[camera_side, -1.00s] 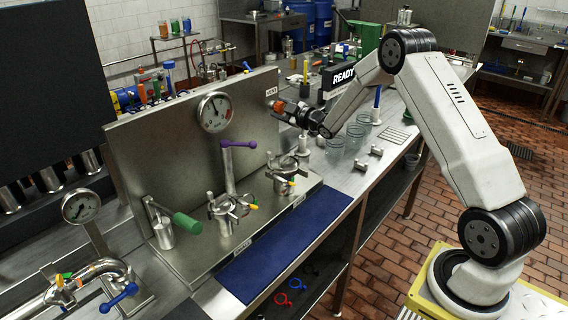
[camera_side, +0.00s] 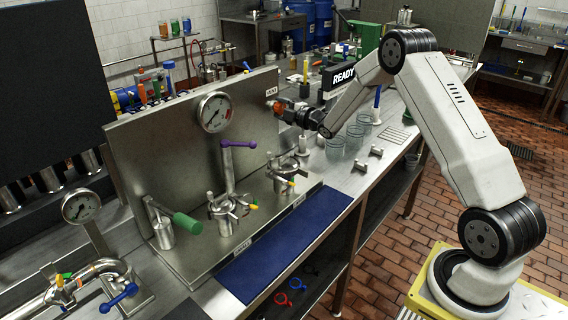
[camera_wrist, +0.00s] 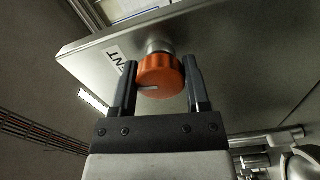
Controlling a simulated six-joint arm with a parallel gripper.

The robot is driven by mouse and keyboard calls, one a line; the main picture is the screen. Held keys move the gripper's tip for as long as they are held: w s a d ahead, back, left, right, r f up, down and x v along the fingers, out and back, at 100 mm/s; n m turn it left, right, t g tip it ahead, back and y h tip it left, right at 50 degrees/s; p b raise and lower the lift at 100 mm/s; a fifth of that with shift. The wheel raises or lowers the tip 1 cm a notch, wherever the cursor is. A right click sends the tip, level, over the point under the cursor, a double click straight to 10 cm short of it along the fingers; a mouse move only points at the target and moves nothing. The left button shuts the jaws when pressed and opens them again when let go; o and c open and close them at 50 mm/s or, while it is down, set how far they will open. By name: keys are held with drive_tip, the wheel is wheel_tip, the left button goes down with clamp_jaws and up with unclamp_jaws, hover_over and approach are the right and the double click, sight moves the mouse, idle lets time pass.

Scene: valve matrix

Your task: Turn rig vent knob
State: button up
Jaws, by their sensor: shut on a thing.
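The vent knob is a ribbed orange knob (camera_wrist: 160,76) on a short metal stem in the wrist view, with a pale line on its face pointing left. It sits on the upright steel panel (camera_side: 150,160), below a white VENT label (camera_side: 271,91). My gripper (camera_wrist: 161,72) has one dark finger on each side of the knob and is shut on it.
A round gauge (camera_side: 214,112) is left of the knob on the panel. Below stand a purple-handled valve (camera_side: 238,144), clamped fittings (camera_side: 283,170) and a green-handled valve (camera_side: 187,222). Glass beakers (camera_side: 335,149) stand on the bench to the right. A blue mat (camera_side: 290,245) lies clear in front.

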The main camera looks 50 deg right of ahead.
drive_tip(key=o, duration=1.3)
drive_tip(key=shift+s, duration=0.2)
drive_tip(key=shift+s, duration=3.7)
